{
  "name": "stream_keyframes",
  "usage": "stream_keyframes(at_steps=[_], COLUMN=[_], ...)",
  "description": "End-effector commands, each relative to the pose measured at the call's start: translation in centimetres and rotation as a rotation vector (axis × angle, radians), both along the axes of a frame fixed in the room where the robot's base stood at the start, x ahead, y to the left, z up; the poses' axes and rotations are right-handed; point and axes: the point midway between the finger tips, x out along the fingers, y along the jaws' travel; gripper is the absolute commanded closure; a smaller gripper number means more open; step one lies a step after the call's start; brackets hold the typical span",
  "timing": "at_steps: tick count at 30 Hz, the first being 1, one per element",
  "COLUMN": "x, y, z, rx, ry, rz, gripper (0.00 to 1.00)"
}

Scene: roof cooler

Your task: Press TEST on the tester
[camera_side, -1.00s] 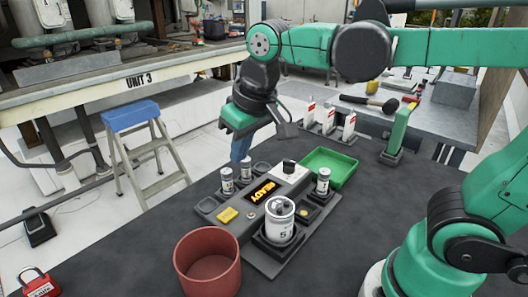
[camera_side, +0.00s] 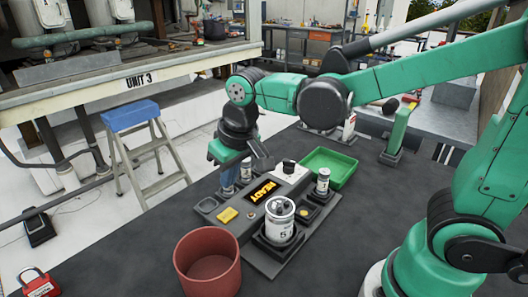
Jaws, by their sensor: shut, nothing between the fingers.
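The tester (camera_side: 290,190) is a grey unit on the dark table, with a display (camera_side: 262,192) reading READY in yellow. A yellow block or button (camera_side: 228,215) lies at its lower left; I cannot read any TEST label. A large white canister (camera_side: 280,222) marked 5 stands upright in a dark holder at the front. A small white canister (camera_side: 323,180) stands at the right and another (camera_side: 246,170) at the left. My gripper (camera_side: 229,188) points down with blue fingers shut and empty, at the tester's left side. It hides a small canister there. I cannot tell whether it touches anything.
A green tray (camera_side: 330,166) lies behind the tester. A red-brown pot (camera_side: 207,264) stands in front at the left. A green upright block (camera_side: 397,135) stands at the back right. The table between the tester and my arm's base is clear.

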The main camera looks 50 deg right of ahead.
Motion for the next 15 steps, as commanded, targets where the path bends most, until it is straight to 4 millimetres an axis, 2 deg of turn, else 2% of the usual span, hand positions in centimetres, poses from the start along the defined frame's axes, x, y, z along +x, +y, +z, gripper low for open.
stream_keyframes(at_steps=[9, 15], x=[1.0, 1.0], y=[0.0, 0.0], z=[-5.0, -6.8], rx=[0.0, 0.0], ry=[0.0, 0.0], rz=[-0.001, -0.001], gripper=[1.0, 1.0])
